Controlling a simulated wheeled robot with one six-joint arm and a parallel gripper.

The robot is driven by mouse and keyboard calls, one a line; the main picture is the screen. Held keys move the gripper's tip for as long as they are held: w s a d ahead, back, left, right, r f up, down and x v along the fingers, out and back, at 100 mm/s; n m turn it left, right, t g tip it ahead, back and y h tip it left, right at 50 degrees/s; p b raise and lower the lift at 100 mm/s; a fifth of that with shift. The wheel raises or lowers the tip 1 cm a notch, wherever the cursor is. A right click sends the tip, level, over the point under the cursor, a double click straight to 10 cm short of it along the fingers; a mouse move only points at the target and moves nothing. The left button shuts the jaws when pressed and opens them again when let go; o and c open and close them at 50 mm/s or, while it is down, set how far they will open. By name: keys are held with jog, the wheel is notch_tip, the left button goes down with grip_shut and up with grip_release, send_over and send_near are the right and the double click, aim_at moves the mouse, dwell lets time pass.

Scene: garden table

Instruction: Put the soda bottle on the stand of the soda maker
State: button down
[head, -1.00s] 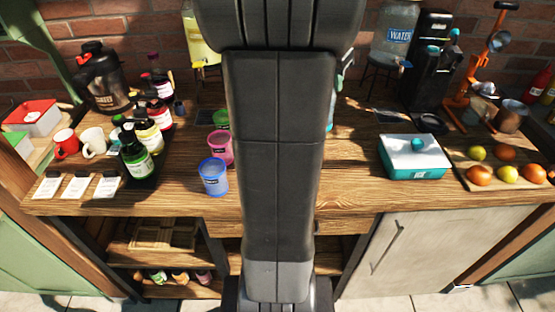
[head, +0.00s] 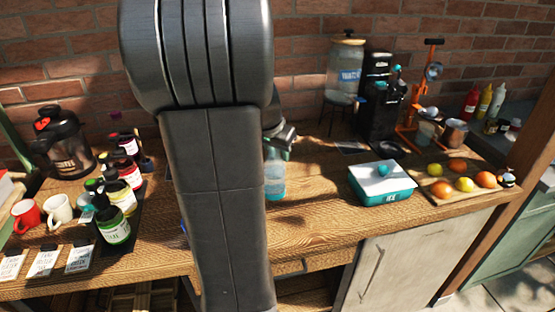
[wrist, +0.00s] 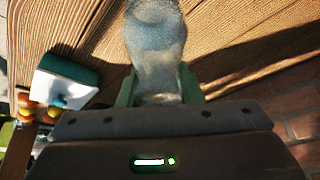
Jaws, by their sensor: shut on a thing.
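The soda bottle (head: 275,178) is clear with bluish contents and shows just right of my arm in the head view. It looks upright over the wooden table; I cannot tell whether its bottom touches the wood. My gripper (head: 279,138) is shut on its upper part. In the wrist view the bottle (wrist: 155,45) sits between the two green fingers of my gripper (wrist: 157,88). The black soda maker (head: 378,95) stands upright at the back of the table, right of the bottle and apart from it. Its stand is low at its front and hard to make out.
A teal-and-white ice box (head: 382,192) and a fruit board (head: 450,196) lie at the right front. A water dispenser (head: 346,75) stands left of the soda maker, an orange press (head: 425,95) right of it. Bare wood (head: 318,180) lies between bottle and ice box.

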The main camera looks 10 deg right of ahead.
jog(key=shift+f, duration=1.2)
jog(key=shift+f, duration=0.2)
jog(key=c, duration=1)
grip_release()
jog(key=shift+r, duration=0.2)
